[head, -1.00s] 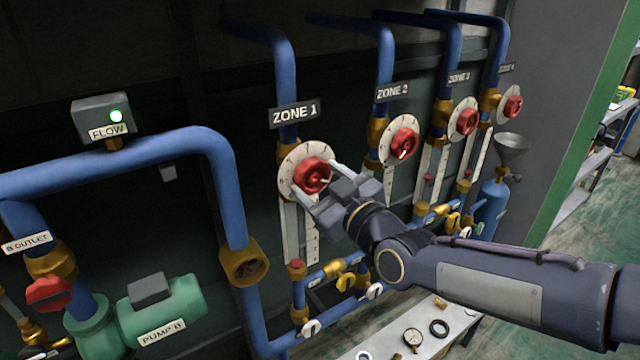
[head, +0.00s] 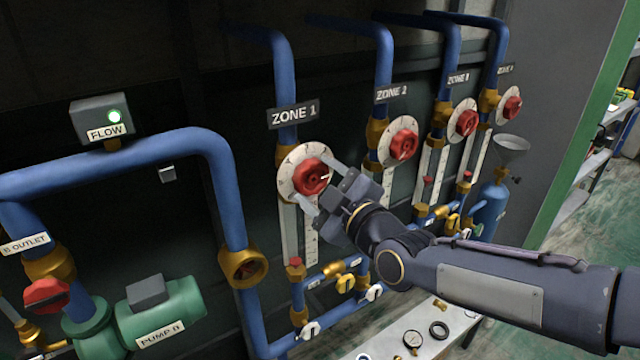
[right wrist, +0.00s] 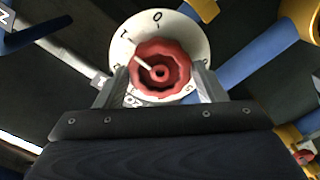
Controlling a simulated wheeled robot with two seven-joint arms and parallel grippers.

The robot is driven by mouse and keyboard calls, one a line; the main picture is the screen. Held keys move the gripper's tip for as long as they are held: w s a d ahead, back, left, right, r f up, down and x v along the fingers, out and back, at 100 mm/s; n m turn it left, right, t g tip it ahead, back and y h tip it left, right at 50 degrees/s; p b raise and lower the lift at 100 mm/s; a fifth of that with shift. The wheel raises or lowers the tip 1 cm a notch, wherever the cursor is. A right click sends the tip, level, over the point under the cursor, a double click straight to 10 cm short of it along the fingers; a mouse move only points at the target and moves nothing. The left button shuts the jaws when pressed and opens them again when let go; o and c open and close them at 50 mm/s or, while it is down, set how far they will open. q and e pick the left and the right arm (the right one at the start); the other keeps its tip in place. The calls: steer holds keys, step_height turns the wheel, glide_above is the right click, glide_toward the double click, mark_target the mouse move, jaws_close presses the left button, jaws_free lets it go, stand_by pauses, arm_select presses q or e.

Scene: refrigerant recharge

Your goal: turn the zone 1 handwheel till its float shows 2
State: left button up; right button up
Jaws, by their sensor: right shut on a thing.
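The red zone 1 handwheel (head: 310,177) sits on a round white dial with numbers (head: 289,158), under the ZONE 1 sign (head: 293,115). My right gripper (head: 318,183) is shut on the handwheel, one finger on each side of its rim. In the right wrist view the handwheel (right wrist: 160,67) lies between the fingers, and a white pointer mark on it points up and left, towards the 1. Below the dial, a small red piece (head: 295,263) shows low on the zone 1 gauge; my gripper partly covers the scale (head: 311,245), so I cannot read the float. My left gripper is out of view.
Zone 2 handwheel (head: 404,145) and its blue pipe stand close to the right of my gripper. Small valves with white and yellow handles (head: 373,292) sit below.

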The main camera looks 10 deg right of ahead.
steer(key=shift+f, duration=0.1)
steer(key=n, duration=0.4)
steer(key=shift+n, duration=0.3)
steer(key=n, duration=0.4)
steer(key=shift+n, duration=0.4)
steer(key=o, duration=1)
steer(key=shift+c, duration=0.2)
steer(key=shift+s, duration=0.15)
